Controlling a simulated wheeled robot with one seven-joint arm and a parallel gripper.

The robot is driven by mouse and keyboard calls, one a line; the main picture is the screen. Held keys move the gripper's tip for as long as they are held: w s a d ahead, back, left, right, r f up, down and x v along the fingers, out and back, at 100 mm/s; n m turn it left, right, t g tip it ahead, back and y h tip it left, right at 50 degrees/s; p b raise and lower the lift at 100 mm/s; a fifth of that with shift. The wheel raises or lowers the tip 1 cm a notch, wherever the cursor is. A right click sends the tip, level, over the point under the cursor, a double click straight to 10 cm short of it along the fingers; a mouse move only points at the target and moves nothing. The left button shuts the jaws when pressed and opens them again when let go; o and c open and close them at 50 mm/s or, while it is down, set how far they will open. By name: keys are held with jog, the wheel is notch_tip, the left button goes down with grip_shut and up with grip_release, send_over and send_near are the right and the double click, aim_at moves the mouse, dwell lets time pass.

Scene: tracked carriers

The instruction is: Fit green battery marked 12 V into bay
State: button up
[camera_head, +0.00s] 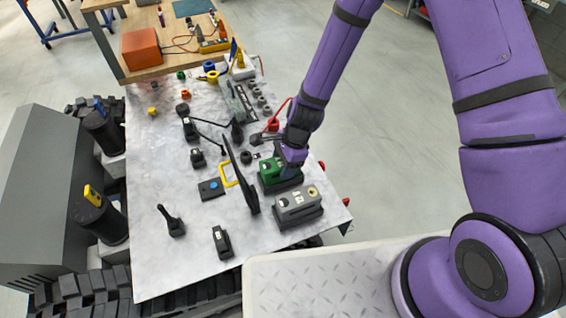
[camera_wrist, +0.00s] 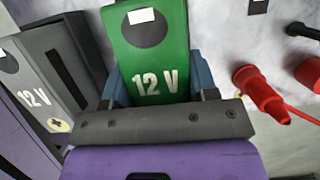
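The green battery marked 12 V (camera_wrist: 152,55) fills the upper middle of the wrist view, with a white label at its far end. In the head view the green battery (camera_head: 270,167) is at the right side of the metal worktop, at a dark tray (camera_head: 282,187). My gripper (camera_wrist: 158,92) has a blue-grey finger along each side of the battery's near end, both seemingly against it. In the head view my gripper (camera_head: 290,165) reaches down onto the battery's right end. The battery's underside is hidden, so I cannot tell how deep it sits.
A grey 12 V battery (camera_head: 297,199) stands in a dark holder beside the green one; it also shows in the wrist view (camera_wrist: 50,75). A black upright panel (camera_head: 241,175) stands left of them. A red connector (camera_wrist: 260,95) with a cable lies to the right.

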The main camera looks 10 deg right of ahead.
jog(key=o, duration=0.5)
jog(key=v, duration=1.1)
dwell(0.3)
